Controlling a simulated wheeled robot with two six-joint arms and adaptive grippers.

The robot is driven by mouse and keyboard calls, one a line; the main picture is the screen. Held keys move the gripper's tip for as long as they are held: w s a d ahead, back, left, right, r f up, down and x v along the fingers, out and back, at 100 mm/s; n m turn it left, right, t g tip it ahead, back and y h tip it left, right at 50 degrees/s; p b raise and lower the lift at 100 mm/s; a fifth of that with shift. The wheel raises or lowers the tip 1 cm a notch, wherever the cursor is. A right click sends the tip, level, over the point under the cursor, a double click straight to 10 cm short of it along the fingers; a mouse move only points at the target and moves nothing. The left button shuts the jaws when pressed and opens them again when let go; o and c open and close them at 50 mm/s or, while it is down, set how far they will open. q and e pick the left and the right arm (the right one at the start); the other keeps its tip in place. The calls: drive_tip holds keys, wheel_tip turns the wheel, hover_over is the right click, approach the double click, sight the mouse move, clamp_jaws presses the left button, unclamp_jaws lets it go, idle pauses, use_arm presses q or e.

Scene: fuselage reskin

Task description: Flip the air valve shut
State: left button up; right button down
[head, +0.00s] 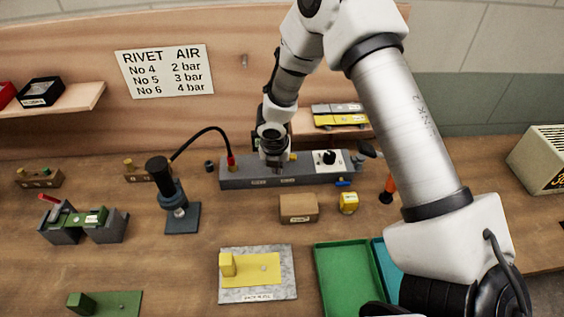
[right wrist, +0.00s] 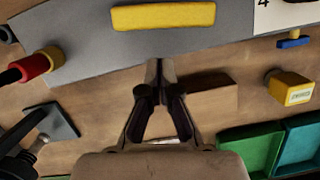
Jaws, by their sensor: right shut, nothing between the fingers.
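A long grey air block (head: 240,175) lies at the back of the bench. A yellow bar-shaped handle, which looks like the valve lever, lies across its face in the right wrist view (right wrist: 163,16). In the head view only a bit of yellow (head: 293,157) shows beside my gripper. My right gripper (head: 275,163) is over the block, its fingers shut and empty. In the right wrist view its fingertips (right wrist: 158,65) lie just below the yellow handle; whether they touch it I cannot tell. A small blue lever (head: 343,183) sits at the block's right front. My left gripper is out of view.
A red-ended black hose (head: 231,160) joins the block at left. A cardboard box (head: 298,208) and a yellow cube (head: 348,203) stand just in front. A dark stand (head: 180,215) is left; green (head: 345,280) and blue trays lie at front right.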

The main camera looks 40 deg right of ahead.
drive_tip(key=v, duration=1)
drive_tip(key=shift+s+a+r+p, duration=0.15)
drive_tip(key=shift+s+a+p, duration=0.15)
drive_tip(key=shift+s, duration=0.15)
